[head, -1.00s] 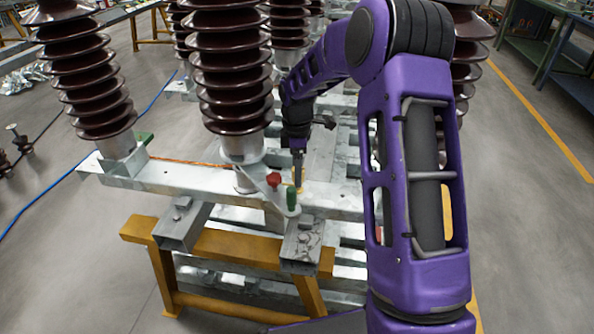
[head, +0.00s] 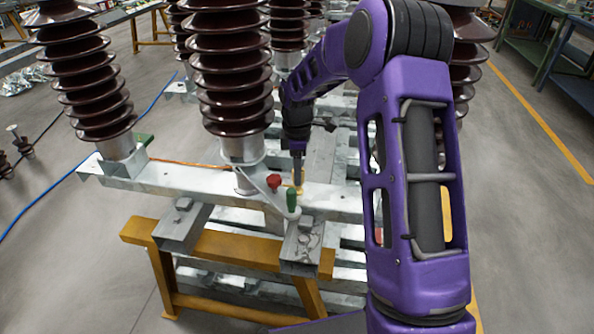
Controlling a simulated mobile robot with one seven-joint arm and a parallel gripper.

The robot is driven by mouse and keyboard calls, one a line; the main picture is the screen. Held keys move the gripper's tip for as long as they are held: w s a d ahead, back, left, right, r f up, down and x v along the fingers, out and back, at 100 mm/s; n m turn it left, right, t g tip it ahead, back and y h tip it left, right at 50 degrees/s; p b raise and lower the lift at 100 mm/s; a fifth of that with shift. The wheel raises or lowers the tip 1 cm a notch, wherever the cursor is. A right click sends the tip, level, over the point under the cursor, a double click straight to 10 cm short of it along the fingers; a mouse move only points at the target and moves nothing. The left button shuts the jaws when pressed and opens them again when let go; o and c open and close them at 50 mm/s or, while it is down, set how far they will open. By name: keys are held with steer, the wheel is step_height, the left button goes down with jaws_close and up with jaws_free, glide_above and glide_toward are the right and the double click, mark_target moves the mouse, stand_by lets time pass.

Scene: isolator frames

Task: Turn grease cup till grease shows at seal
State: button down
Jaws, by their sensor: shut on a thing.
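My gripper (head: 298,177) points straight down beside the base of the middle brown insulator (head: 229,75), over the galvanized beam (head: 180,180). Its fingers are shut on a small brass-yellow piece, which looks like the grease cup (head: 299,191). The fingers hide its upper part. A red knob (head: 273,182) sits just left of the gripper, and a green handle (head: 292,200) stands just in front. The seal is too small to make out, and I cannot tell whether any grease shows.
The beam rests on a yellow trestle (head: 225,245). Another insulator (head: 85,80) stands at the left, and more stand behind. A blue hose (head: 40,207) runs over the floor at the left. Green benches (head: 540,50) stand at the back right. Floor at the right is clear.

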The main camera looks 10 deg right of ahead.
steer(key=m+p, duration=0.1)
steer(key=m, duration=0.3)
steer(key=shift+w+r+m, duration=0.1)
steer(key=shift+m, duration=0.3)
steer(key=m, duration=0.4)
steer(key=shift+m+p, duration=0.3)
steer(key=shift+p, duration=0.1)
steer(key=m, duration=0.5)
steer(key=shift+d+p, duration=0.15)
steer(key=shift+p, duration=0.15)
steer(key=shift+m, duration=2.5)
steer(key=shift+p, duration=0.3)
steer(key=shift+c, duration=2)
jaws_free()
